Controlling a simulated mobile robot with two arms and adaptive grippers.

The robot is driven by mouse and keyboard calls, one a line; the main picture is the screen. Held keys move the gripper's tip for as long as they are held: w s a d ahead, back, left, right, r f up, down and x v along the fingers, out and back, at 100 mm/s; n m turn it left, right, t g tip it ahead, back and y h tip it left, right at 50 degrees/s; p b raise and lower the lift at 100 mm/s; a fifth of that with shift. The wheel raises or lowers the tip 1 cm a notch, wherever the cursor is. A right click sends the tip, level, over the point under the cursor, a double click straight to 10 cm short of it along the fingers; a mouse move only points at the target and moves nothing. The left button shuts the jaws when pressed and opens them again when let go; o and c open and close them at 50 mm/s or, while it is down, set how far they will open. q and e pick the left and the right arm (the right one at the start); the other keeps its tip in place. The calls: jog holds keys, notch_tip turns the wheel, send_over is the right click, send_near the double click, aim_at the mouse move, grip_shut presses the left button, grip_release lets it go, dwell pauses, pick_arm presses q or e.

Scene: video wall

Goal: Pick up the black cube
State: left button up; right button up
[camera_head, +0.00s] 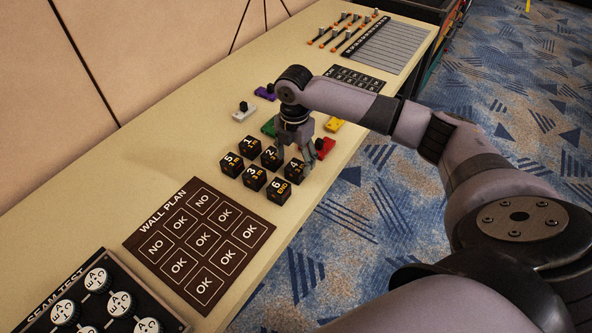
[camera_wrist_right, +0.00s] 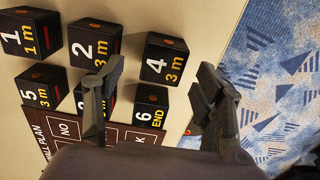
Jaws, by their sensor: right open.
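Several black cubes with white numbers and orange marks stand in a cluster on the table. In the head view they include cube 5 (camera_head: 232,164), cube 1 (camera_head: 249,148), cube 2 (camera_head: 271,159), cube 3 (camera_head: 255,178), cube 4 (camera_head: 295,171) and cube 6 (camera_head: 279,191). My right gripper (camera_head: 297,157) is open over the right side of the cluster, near cube 4. In the right wrist view, cube 4 (camera_wrist_right: 165,58) and cube 6 (camera_wrist_right: 151,106) show between its fingers (camera_wrist_right: 163,75); one finger partly hides cube 3. My left gripper is not in view.
The wall plan sheet (camera_head: 200,240) lies in front of the cubes, with the seam test board (camera_head: 90,305) at lower left. Purple (camera_head: 265,93), white (camera_head: 244,112), green, yellow and red (camera_head: 325,147) pieces lie behind. The table edge is close on the right.

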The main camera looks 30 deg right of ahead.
aim_at(296, 165)
notch_tip(296, 165, down, 3)
jog(key=shift+s+d+f, duration=0.1)
jog(key=shift+d+f, duration=0.05)
jog(key=shift+f, duration=0.05)
jog(key=c, duration=1.4)
jog(key=shift+r, duration=0.15)
